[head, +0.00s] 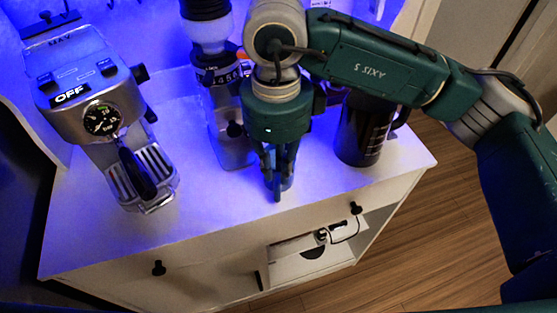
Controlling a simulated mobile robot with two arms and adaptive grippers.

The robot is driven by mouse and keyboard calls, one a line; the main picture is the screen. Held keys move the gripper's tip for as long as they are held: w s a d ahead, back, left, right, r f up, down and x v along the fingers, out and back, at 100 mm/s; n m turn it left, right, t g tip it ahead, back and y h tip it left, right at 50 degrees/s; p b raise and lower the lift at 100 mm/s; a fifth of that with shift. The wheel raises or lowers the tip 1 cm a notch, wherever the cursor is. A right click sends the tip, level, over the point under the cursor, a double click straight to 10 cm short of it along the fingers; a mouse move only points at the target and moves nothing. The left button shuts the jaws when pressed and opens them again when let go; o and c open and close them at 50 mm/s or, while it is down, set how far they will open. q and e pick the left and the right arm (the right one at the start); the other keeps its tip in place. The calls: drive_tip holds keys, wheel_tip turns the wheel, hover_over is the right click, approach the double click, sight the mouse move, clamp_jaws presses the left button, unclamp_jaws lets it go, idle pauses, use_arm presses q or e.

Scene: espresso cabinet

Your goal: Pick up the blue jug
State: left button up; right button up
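My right gripper (278,185) points down over the front middle of the cabinet top. A small part of a blue object (288,170), which looks like the blue jug, shows at and behind its fingers. The palm and fingers hide most of it, and I cannot tell whether the fingers touch or grip it. My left gripper is not in view.
The white cabinet (100,240) carries an espresso machine (100,110) at left, a grinder (222,110) left of my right gripper, and a dark jug with markings (362,132) at right. Bare top lies at the front left and right edge.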

sight(277, 196)
drive_tip(key=f, duration=0.1)
drive_tip(key=s+f, duration=0.1)
drive_tip(key=f, duration=0.1)
drive_tip(key=shift+s+p, duration=0.1)
drive_tip(key=shift+p, duration=0.25)
drive_tip(key=shift+f, duration=0.35)
drive_tip(key=f, duration=0.2)
drive_tip(key=f+p, duration=0.1)
drive_tip(key=f, duration=0.1)
drive_tip(key=shift+w+f, duration=0.2)
drive_tip(key=shift+f, duration=0.05)
drive_tip(key=shift+f+p, duration=0.3)
drive_tip(key=shift+f, duration=0.1)
drive_tip(key=shift+a, duration=0.1)
drive_tip(key=shift+c, duration=0.5)
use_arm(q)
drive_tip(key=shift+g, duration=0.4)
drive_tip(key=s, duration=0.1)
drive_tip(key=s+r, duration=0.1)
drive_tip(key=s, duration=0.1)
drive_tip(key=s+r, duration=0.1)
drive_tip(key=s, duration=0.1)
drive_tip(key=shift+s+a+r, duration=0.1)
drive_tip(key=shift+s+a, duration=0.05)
use_arm(e)
clamp_jaws()
